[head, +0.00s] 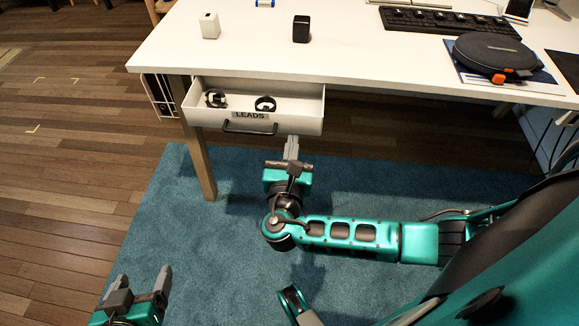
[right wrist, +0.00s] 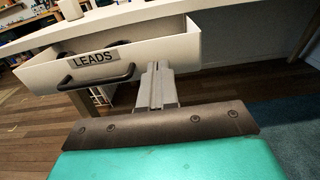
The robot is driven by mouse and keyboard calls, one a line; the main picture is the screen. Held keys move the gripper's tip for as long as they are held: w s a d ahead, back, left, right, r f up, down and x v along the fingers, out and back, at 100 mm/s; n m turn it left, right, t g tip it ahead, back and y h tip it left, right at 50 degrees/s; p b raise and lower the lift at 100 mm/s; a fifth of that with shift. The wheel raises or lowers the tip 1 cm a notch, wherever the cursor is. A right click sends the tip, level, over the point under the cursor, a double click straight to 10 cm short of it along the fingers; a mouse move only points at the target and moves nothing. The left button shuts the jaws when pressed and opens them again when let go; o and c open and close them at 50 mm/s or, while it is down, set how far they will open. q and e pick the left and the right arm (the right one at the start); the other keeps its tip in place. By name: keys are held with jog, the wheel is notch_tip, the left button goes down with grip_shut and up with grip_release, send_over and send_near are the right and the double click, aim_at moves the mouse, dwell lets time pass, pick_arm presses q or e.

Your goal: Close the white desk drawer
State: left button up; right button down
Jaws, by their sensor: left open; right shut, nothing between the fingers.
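The white desk drawer (head: 305,119) is pulled out from under the white desk (head: 370,75). It has a LEADS label and a dark bar handle (head: 250,128), and coiled black leads lie inside. My right gripper (head: 291,148) is shut and empty, just in front of the drawer's front face, right of the handle. In the right wrist view the shut fingers (right wrist: 158,82) point at the drawer front (right wrist: 180,50); I cannot tell whether they touch it. My left gripper (head: 140,285) is open and empty at the lower left, well away from the drawer.
On the desk stand a white box (head: 209,26), a black box (head: 301,29), a keyboard (head: 445,20) and a round dark case (head: 487,54). A wooden desk leg (head: 200,155) stands below the drawer's left side. The blue rug (head: 200,265) is clear in front.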

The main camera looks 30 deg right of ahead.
aim_at(296, 121)
jog(key=x, duration=0.4)
jog(key=shift+w+d+b, duration=0.2)
jog(key=shift+w+b, duration=0.1)
jog(key=shift+b, duration=0.1)
jog(key=shift+w+d, duration=0.1)
jog(key=shift+w, duration=0.05)
